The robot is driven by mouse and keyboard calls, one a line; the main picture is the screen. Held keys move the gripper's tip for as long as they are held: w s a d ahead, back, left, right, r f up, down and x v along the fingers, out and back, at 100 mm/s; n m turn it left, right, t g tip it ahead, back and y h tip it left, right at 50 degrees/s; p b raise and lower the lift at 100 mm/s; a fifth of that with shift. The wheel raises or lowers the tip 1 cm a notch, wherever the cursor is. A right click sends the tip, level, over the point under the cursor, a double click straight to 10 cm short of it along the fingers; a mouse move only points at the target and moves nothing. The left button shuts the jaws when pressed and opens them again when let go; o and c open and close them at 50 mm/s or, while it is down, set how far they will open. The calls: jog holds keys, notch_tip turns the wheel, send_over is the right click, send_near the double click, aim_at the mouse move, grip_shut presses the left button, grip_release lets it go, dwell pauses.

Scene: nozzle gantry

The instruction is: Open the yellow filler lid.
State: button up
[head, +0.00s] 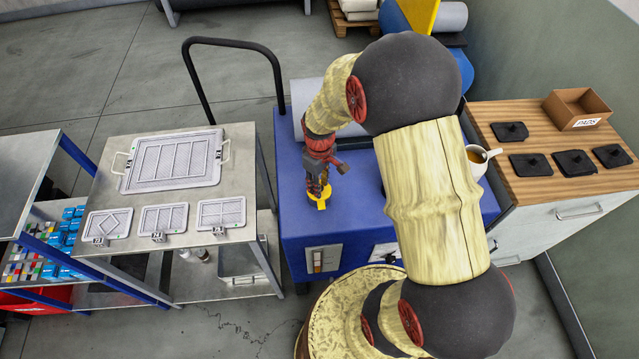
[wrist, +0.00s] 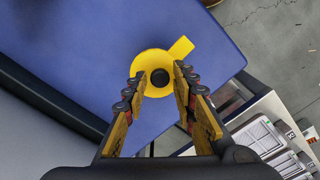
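The yellow filler lid (head: 321,204) is on the blue cabinet top (head: 300,222), below my gripper (head: 318,188). In the wrist view the lid (wrist: 150,60) is a round yellow disc with a tab pointing up and right and a black knob (wrist: 160,77) at its middle. My gripper (wrist: 159,76) is open, with one fingertip on each side of the knob in the picture. A gap shows between each finger and the knob. I cannot tell whether the fingertips are level with the knob or above it. The lid lies flat.
A grey cart (head: 105,190) with mesh-patterned plates stands at the left. A wooden-topped cabinet (head: 508,187) with black pads and a cardboard box (head: 577,107) stands at the right. A white cup (head: 477,160) is beside my arm. A black hoop handle (head: 235,41) rises behind the blue cabinet.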

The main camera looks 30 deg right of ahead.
jog(key=c, duration=0.6)
grip_shut()
